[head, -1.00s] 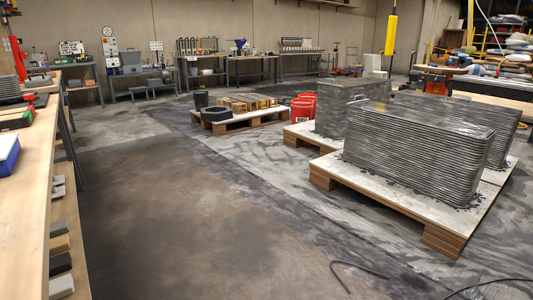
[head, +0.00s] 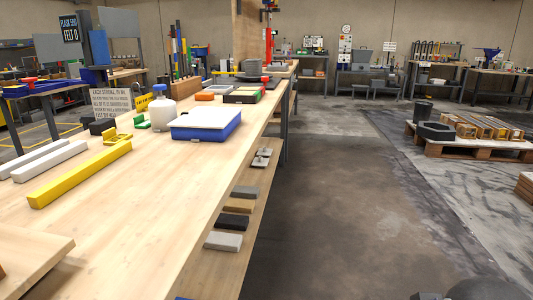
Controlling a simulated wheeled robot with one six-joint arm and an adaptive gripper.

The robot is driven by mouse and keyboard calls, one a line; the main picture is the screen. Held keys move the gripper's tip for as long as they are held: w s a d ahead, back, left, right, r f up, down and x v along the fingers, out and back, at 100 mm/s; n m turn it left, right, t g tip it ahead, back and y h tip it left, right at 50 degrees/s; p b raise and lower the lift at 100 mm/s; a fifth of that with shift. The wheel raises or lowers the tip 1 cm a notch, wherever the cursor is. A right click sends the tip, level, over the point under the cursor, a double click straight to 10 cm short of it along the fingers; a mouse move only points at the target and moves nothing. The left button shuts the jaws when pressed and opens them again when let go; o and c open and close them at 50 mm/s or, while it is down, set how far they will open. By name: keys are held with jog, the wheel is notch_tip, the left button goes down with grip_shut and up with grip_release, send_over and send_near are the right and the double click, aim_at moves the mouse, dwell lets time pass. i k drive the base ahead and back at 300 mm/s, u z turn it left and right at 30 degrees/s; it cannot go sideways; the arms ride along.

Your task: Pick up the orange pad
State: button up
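A small orange block-like pad (head: 205,97) lies on the long wooden workbench (head: 150,240), behind the blue tray with a white top (head: 206,122) and to the left of a flat dark-and-green item (head: 242,97). It looks small at this distance, and its lower front is close to the blue tray's far edge. My gripper is not visible. A dark rounded part, likely of my own arm, shows at the bottom right edge.
A white bottle (head: 162,110), a yellow bar (head: 80,174), white bars (head: 48,160) and a sign (head: 111,103) stand or lie on the bench. Blocks rest on a lower shelf (head: 195,270). The concrete floor (head: 340,220) right of the bench is clear. A pallet (head: 470,150) stands farther right.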

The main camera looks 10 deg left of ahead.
aim_at(199, 95)
jog(key=u, duration=0.65)
jog(key=i, duration=1.1)
jog(key=u, duration=0.4)
